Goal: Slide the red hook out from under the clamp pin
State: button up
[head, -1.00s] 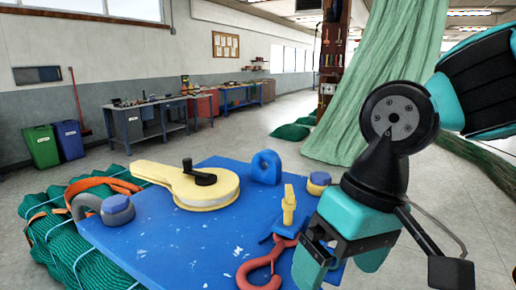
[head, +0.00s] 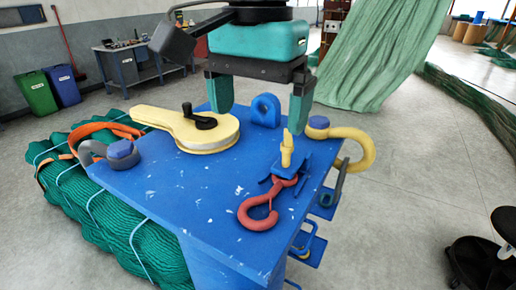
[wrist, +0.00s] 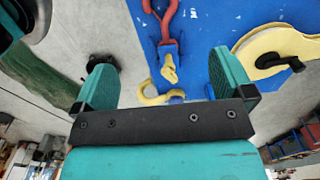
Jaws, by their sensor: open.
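The red hook (head: 258,216) lies on the blue table top (head: 190,190), its bend toward the near edge. Its shank runs back to the small blue clamp, where the yellow clamp pin (head: 287,148) stands upright; the shank's end is hidden there. My gripper (head: 258,116) is open and empty, pointing down above the table behind the hook, its right finger close to the pin in the picture. In the wrist view the red hook (wrist: 166,18) and yellow pin (wrist: 170,70) appear beyond the open fingers, apart from them.
A yellow pulley block (head: 205,137) with a black knob lies left of the gripper. A blue eye lug (head: 265,110) stands behind. A yellow hook (head: 358,150) hangs at the right edge, a grey hook (head: 90,152) at the left. Green netting (head: 110,215) lies left of the table.

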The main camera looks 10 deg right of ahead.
aim_at(258, 217)
notch_tip(258, 217, down, 18)
jog(key=p, duration=0.2)
jog(key=shift+r+p, duration=0.25)
jog(key=shift+p, duration=0.1)
jog(key=shift+c, duration=0.4)
